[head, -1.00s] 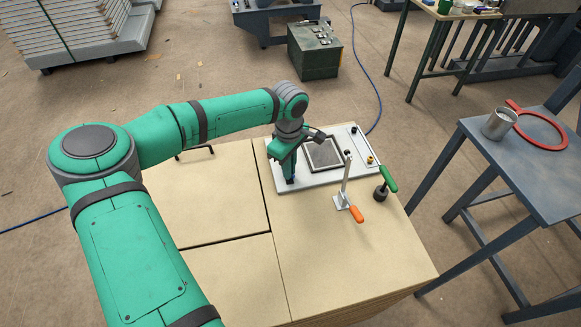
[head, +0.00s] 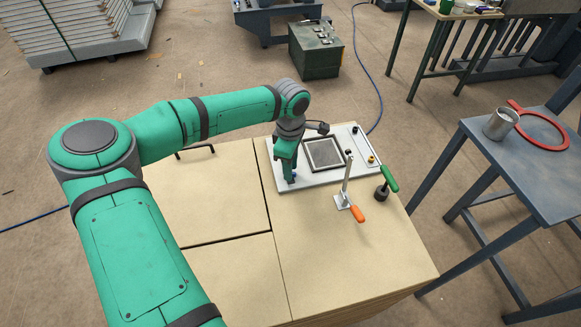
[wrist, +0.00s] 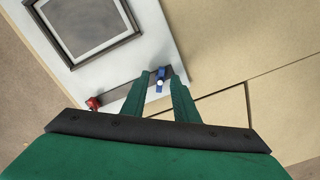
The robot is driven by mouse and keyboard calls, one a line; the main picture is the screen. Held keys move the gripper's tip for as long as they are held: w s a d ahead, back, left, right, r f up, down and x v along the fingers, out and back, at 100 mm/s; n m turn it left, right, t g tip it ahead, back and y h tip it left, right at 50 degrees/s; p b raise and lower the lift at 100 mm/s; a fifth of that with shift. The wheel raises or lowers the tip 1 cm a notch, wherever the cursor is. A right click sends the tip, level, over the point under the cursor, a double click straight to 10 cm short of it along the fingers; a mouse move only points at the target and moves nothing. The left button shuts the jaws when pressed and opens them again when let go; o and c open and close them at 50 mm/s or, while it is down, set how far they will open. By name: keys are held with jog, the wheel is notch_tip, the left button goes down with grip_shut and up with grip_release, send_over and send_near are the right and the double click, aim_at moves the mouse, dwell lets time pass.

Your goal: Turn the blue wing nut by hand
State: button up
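The blue wing nut (wrist: 160,74) sits near the edge of the pale plate, by one end of a dark grey bar, in the wrist view. The fingers look parted, with a small gap around the nut; contact cannot be made out. In the head view my gripper (head: 288,180) is low over the plate's left front corner, and only a speck of blue shows at its tip.
The plate (head: 335,177) carries a dark framed square (head: 323,153). A red knob (wrist: 93,103) is at the bar's other end. A toggle clamp with an orange handle (head: 357,213) and a green-handled tool (head: 388,178) stand right of my gripper. The front bench top is clear.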

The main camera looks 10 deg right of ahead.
jog(key=shift+w+r, duration=0.1)
jog(key=shift+r, duration=1.7)
jog(key=shift+d+r, duration=0.1)
jog(key=shift+r, duration=0.6)
jog(key=shift+a+r, duration=0.2)
jog(key=shift+r, duration=0.1)
jog(key=shift+s, duration=0.2)
notch_tip(320, 180, up, 11)
